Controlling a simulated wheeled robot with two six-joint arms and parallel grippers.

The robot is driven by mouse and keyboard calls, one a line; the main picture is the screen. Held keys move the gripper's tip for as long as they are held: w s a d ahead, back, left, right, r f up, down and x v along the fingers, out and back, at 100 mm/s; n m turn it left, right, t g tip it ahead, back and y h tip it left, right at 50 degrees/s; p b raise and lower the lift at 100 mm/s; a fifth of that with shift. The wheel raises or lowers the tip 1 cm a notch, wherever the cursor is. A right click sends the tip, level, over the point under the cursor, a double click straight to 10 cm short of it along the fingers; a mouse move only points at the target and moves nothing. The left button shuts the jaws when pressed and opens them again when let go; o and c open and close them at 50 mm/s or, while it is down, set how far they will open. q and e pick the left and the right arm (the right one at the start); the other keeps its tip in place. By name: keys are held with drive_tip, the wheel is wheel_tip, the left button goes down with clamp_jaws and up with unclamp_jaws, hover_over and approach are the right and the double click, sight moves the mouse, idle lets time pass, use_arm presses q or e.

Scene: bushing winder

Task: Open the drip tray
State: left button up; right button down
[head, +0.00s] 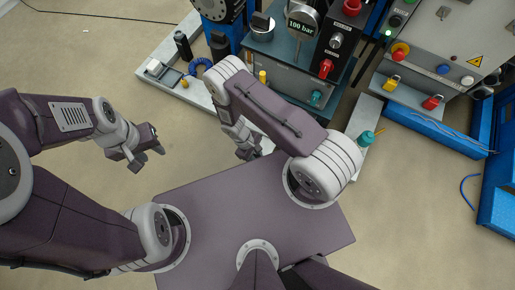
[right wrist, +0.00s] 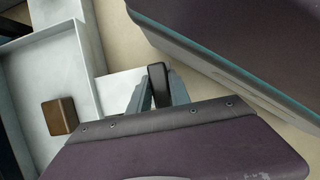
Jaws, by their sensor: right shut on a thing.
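In the right wrist view, a pale grey open tray (right wrist: 72,75), which looks like the drip tray, lies at the left with raised walls. A small brown block (right wrist: 60,116) rests inside it. A dark upright handle (right wrist: 157,80) stands beside the tray's right side, near a pale flat panel (right wrist: 118,84). My right gripper (right wrist: 158,92) is shut on this handle, one finger on each side. In the head view, my right gripper (head: 247,150) is low by the machine's front, and my arm hides most of the tray area. My left gripper (head: 147,158) hangs open and empty over the floor.
The winder (head: 284,80) stands beyond my right arm, with a red-and-black control panel (head: 335,40). A teal-capped container (head: 366,139) stands at right. Floor around my left gripper is clear.

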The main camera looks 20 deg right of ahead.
drive_tip(key=shift+w, duration=0.1)
drive_tip(key=c, duration=1.2)
unclamp_jaws()
drive_tip(key=p+v, duration=0.5)
drive_tip(key=v, duration=0.4)
